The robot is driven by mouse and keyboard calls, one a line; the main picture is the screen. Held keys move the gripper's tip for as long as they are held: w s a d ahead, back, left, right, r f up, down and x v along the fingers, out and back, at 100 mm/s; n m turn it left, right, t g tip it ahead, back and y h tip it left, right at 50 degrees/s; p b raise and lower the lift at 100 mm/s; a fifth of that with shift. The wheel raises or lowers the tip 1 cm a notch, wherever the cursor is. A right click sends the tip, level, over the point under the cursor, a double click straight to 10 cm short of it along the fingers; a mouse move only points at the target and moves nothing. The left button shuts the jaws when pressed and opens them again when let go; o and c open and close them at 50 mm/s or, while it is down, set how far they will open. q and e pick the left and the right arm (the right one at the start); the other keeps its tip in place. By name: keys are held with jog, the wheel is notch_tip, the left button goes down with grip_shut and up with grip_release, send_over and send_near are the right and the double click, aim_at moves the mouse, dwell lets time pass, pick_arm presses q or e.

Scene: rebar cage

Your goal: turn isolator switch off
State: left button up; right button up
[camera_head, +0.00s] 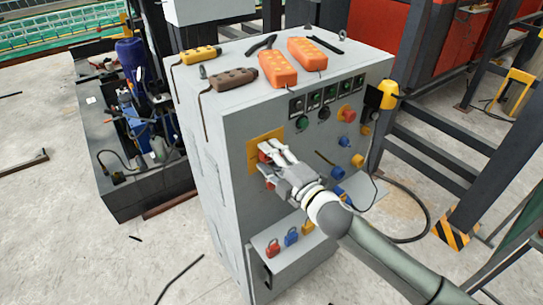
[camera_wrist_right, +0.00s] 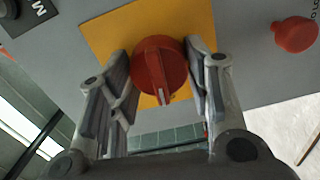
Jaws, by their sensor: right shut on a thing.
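The isolator switch is a red rotary knob (camera_wrist_right: 158,68) on a yellow plate (camera_wrist_right: 105,35), fixed to the front of a grey control cabinet. In the head view the yellow plate (camera_head: 254,150) shows at the upper left of the cabinet front, with the knob (camera_head: 264,151) partly hidden by my fingers. My right gripper (camera_wrist_right: 160,80) is shut on the knob, one finger on each side of it. In the wrist view a pale mark on the knob points toward the bottom of the picture. My left gripper is in neither view.
The cabinet top (camera_head: 235,103) carries orange, yellow and brown pendant controllers. A shelf (camera_head: 262,262) below holds coloured padlocks. A hydraulic unit (camera_head: 140,100) stands to the left.

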jog(key=shift+n, duration=0.6)
jog(key=shift+f, duration=0.1)
jog(key=o, duration=1)
jog(key=v, duration=1.2)
